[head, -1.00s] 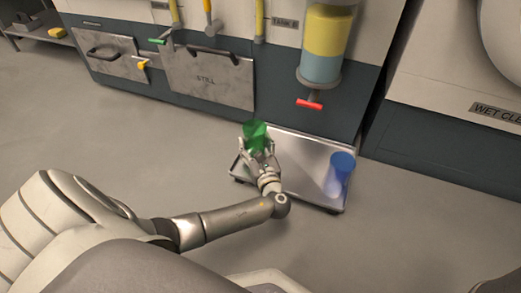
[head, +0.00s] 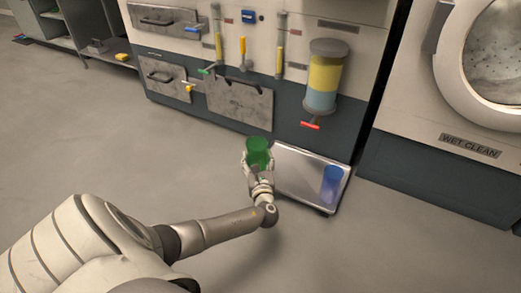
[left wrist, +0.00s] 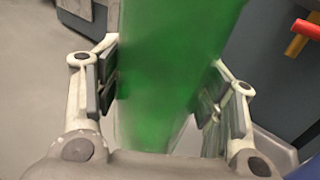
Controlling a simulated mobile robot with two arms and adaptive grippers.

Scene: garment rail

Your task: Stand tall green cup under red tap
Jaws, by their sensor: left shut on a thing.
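My left gripper (head: 257,168) is shut on the tall green cup (head: 258,150), near the left end of a metal tray. In the left wrist view the green cup (left wrist: 170,75) fills the middle, between the two fingers of the left gripper (left wrist: 160,95). The red tap (head: 310,125) sits below a clear cylinder of yellow and blue liquid, to the right of and beyond the cup. The red tap also shows at the upper right of the left wrist view (left wrist: 306,28). My right gripper is not in view.
The metal tray (head: 300,170) lies low in front of the machine, with a blue cup (head: 331,182) on its right part. The cylinder (head: 327,75) hangs on the machine front. A green-handled tap (head: 207,70) is further left. Open grey floor lies left of the tray.

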